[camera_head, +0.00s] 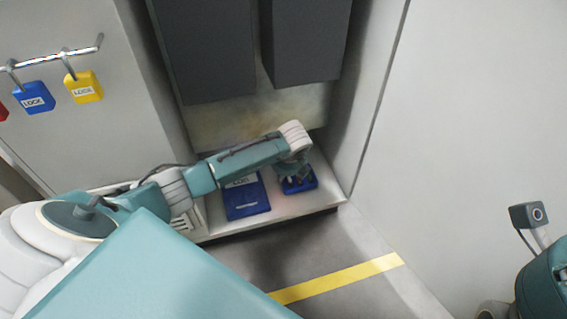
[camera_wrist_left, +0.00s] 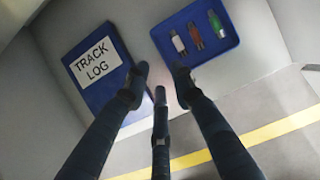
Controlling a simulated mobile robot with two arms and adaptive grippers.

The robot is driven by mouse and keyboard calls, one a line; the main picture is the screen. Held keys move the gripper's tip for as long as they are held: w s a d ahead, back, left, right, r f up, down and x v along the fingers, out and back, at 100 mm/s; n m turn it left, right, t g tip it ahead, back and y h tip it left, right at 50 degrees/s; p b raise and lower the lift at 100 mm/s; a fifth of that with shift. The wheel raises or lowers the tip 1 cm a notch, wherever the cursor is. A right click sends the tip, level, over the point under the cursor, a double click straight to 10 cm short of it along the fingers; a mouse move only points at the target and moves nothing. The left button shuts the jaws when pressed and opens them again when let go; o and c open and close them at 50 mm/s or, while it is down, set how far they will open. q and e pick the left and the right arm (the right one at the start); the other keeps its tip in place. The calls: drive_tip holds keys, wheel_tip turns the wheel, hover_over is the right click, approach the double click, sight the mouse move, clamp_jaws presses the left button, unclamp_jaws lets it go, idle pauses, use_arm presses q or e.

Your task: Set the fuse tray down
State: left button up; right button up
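The fuse tray (camera_head: 310,185) is blue and rests on the low cabinet shelf, to the right of a blue binder. In the left wrist view the tray (camera_wrist_left: 203,63) shows three fuses lying in it: one whitish, one reddish brown, one green. My left gripper (camera_head: 296,177) is over the tray in the head view and hides part of it. In the left wrist view its dark fingers (camera_wrist_left: 160,82) are spread with nothing between them, and the tray lies beyond them, apart from the grip. My right gripper is out of view.
The blue binder (camera_head: 246,197), labelled "TRACK LOG" in the left wrist view, lies beside the tray. Dark grey boxes (camera_head: 305,40) hang above the shelf. Cabinet walls stand close on both sides. Padlocks (camera_head: 84,88) hang at left. A yellow line (camera_head: 340,279) crosses the floor.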

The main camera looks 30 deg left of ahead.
use_arm(q)
drive_tip(key=shift+p+v, duration=0.5)
drive_tip(key=shift+v, duration=1)
